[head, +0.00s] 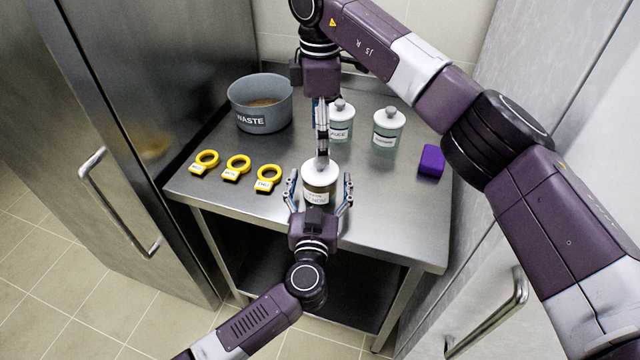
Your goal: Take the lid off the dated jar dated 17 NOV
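A jar with a white lid (321,174) and a pale label (317,197) stands upright near the table's front edge; its date is too small to read. My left gripper (320,188) reaches in from the front, one finger on each side of this jar. Small gaps show between fingers and jar, so it looks open. My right gripper (322,158) points down from above, its tips at the lid's knob. Its fingers are seen edge-on and hide the knob, so I cannot tell whether they grip it. Two other lidded jars stand behind, one (341,124) partly hidden by my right gripper, the other (388,128) clear.
A grey WASTE bin (260,104) stands at the back left of the steel table (400,215). Several yellow ring tags (237,167) lie at the left. A purple block (431,161) lies at the right. Steel cabinets flank the table closely.

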